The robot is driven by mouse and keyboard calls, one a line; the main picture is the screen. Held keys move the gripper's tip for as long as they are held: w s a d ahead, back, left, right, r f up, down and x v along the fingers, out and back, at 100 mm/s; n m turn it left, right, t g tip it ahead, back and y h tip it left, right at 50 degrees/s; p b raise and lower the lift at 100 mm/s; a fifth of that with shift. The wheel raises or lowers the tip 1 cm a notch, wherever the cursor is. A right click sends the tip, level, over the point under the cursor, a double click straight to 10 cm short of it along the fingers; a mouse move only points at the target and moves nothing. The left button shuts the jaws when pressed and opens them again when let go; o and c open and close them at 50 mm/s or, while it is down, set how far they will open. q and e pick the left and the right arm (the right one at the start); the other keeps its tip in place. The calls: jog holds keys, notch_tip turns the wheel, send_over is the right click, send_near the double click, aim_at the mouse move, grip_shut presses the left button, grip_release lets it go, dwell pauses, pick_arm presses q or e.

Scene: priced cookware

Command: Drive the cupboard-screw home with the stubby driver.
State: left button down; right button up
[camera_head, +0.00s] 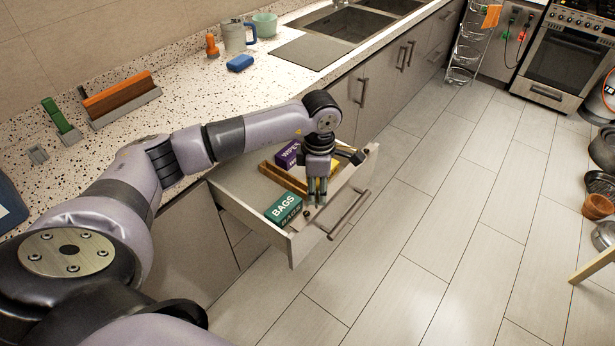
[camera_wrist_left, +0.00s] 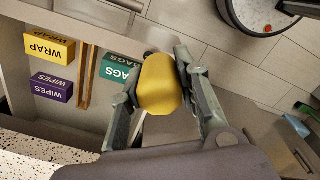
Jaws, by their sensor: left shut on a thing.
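My left gripper (camera_head: 318,198) hangs over the open drawer (camera_head: 279,240), fingers pointing down. In the left wrist view, my left gripper (camera_wrist_left: 163,85) is shut on a rounded yellow thing (camera_wrist_left: 159,84), with a finger on each side. It may be the stubby driver's handle, but no shaft or tip shows. In the head view the fingers mostly hide it. I cannot make out the cupboard-screw in either view. My right gripper is not in view.
The drawer holds a green BAGS box (camera_head: 283,209), a purple WIPES box (camera_head: 288,154), a yellow WRAP box (camera_wrist_left: 49,48) and a wooden divider (camera_head: 283,179). An orange item (camera_head: 211,45) and a blue block (camera_head: 240,63) are on the counter (camera_head: 185,92).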

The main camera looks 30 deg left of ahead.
pick_arm(q)
jog(key=a+n, duration=0.1)
jog(key=n, duration=0.1)
jog(key=a+f+n, duration=0.1)
jog(key=n, duration=0.1)
jog(key=w+a+f+n+p, duration=0.1)
jog(key=n, duration=0.1)
jog(key=shift+a+f, duration=0.1)
jog(key=shift+a, duration=0.3)
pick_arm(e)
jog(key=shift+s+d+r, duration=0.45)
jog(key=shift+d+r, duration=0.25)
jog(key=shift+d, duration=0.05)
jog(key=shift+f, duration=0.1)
pick_arm(q)
notch_tip(320, 180, down, 4)
jog(key=b, duration=0.4)
jog(key=shift+f, duration=0.25)
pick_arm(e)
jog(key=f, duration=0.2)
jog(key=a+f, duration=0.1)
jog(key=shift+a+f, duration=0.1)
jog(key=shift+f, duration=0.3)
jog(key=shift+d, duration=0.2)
